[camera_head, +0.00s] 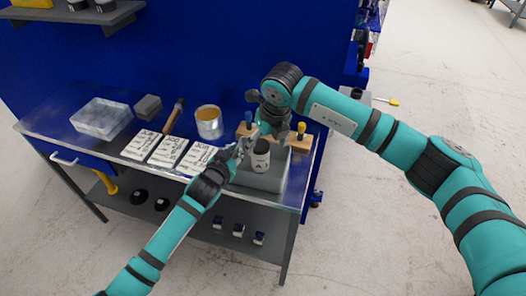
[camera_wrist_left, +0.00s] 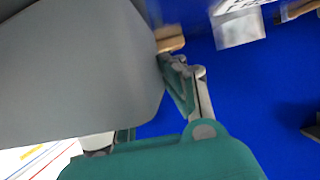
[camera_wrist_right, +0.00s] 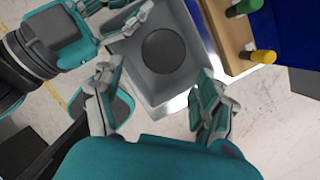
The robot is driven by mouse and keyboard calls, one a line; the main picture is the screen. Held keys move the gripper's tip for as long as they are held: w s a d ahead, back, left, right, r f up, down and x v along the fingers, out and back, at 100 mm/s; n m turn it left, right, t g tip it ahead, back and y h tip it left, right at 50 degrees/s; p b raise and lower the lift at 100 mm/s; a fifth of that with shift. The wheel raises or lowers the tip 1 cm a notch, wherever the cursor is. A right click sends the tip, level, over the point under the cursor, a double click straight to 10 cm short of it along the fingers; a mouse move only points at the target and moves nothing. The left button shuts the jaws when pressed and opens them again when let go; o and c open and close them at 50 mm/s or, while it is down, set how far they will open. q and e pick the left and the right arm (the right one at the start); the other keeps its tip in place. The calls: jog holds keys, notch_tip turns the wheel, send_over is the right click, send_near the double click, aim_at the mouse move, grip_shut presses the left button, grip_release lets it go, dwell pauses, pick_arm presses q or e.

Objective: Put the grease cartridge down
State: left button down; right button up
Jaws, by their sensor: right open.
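In the left wrist view, a large blurred grey surface (camera_wrist_left: 70,70) hides part of this gripper. My right gripper (camera_head: 270,130) is above and behind the cartridge. Its spread, empty fingers (camera_wrist_right: 160,95) show in the right wrist view.
A wooden holder (camera_head: 300,144) with coloured handles stands behind the block. Left of it on the bench are an open tin (camera_head: 209,122), several white printed packs (camera_head: 167,151), a hammer-like tool (camera_head: 173,117) and a clear tray (camera_head: 101,118). A blue panel stands behind.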

jog(key=v, duration=0.2)
jog(key=shift+s+r, duration=0.1)
jog(key=shift+r, duration=0.2)
pick_arm(q)
jog(key=c, duration=1.4)
grip_release()
